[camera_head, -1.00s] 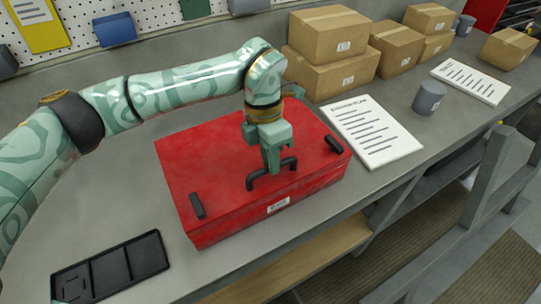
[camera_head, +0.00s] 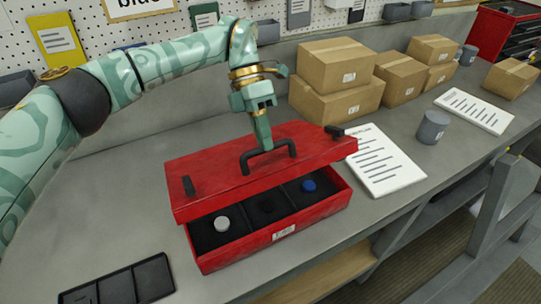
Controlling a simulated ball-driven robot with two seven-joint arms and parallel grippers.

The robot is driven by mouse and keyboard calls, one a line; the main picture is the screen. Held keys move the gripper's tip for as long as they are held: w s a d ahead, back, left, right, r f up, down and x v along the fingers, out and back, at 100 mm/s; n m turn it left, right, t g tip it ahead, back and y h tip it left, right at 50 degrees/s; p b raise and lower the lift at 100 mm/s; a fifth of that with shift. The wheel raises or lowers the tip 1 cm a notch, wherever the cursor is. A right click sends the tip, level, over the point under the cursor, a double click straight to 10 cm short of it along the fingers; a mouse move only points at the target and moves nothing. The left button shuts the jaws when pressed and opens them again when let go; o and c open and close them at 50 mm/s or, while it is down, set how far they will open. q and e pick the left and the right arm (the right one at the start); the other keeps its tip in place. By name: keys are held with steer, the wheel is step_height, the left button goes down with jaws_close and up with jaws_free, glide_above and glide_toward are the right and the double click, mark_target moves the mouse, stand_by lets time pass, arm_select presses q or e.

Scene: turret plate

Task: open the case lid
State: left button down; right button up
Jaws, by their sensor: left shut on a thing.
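The red case (camera_head: 206,262) stands on the grey bench, with a barcode label on its front wall. Its red lid (camera_head: 225,172) is tilted up at the front, leaving a gap. My left gripper (camera_head: 266,143) is shut on the handle, pointing down from above. Inside the case are dark compartments, with a light grey round piece (camera_head: 222,223) in the left one and a blue round piece (camera_head: 309,186) in the right one. The rear of the case interior is hidden under the lid. My right gripper is not in view.
A black divided tray (camera_head: 118,287) lies at the front left. A white printed sheet (camera_head: 385,165) lies right of the case, with a grey cup (camera_head: 432,127) beyond it. Cardboard boxes (camera_head: 340,68) stand behind, near the pegboard wall.

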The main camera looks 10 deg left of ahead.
arm_select(q)
steer(key=shift+w+a+r+p, duration=0.2)
steer(key=shift+w+a+r, duration=0.4)
steer(key=shift+w+r, duration=0.15)
steer(key=shift+w+a+r+p, duration=0.2)
steer(key=shift+w+a+r, duration=0.4)
steer(key=shift+w+r, duration=0.15)
steer(key=shift+f, duration=0.1)
